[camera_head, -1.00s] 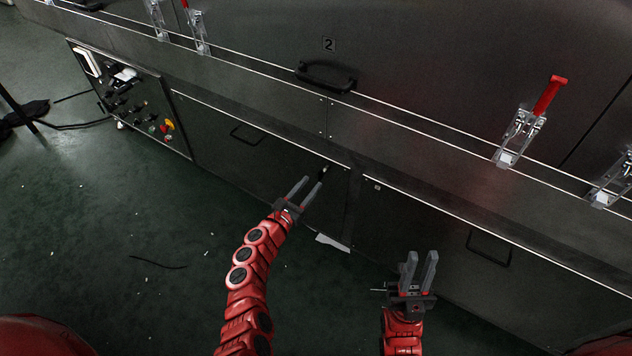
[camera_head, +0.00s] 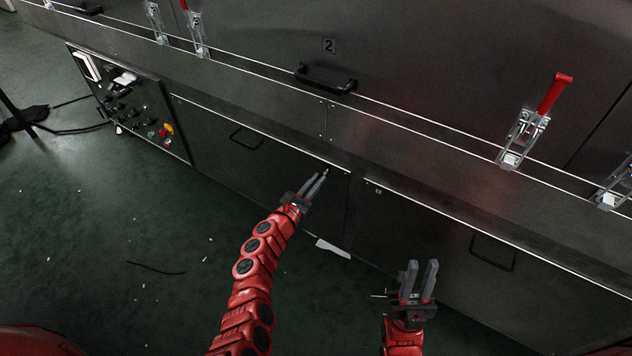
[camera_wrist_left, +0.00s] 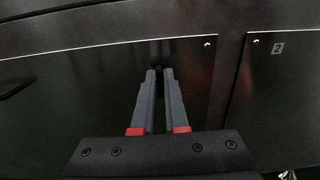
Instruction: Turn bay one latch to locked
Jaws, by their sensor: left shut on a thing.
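The bay one latch (camera_head: 325,171) is a small dark piece near the upper right corner of the lower left panel (camera_head: 220,150). My left gripper (camera_head: 318,180) is shut on it, fingers pointing at the panel. Only a small bit of the latch shows past the fingertips in the head view. In the left wrist view the fingers (camera_wrist_left: 159,78) are close together with a dark sliver between them, and the latch is mostly hidden, so its angle cannot be told. My right gripper (camera_head: 421,268) is open and empty, low in front of the right panel.
The neighbouring panel bears a small label 2 (camera_wrist_left: 277,48). Red-handled clamps (camera_head: 523,135) and a black bar handle (camera_head: 325,79) are on the housing above. A control box (camera_head: 130,105) stands at the left. The green floor (camera_head: 90,240) in front is clear apart from scraps.

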